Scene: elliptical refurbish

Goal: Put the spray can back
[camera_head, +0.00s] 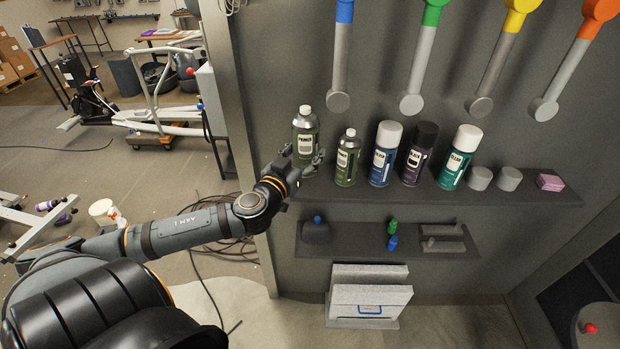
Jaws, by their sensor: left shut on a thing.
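My left gripper (302,165) is shut around the lower part of a green primer spray can (306,131) with a silver top. The can is upright, at the left end of the upper shelf (540,194). A similar primer can (347,157) stands just to its right on the shelf. The gripper hides the held can's base, so I cannot tell whether it touches the shelf. My right gripper is not in view.
A blue can (385,154), a black-capped can (419,154) and a green can (459,157) stand farther right. Two grey cups (480,178) and a pink block (549,182) follow. A lower shelf (360,250) holds small items. Tools hang above.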

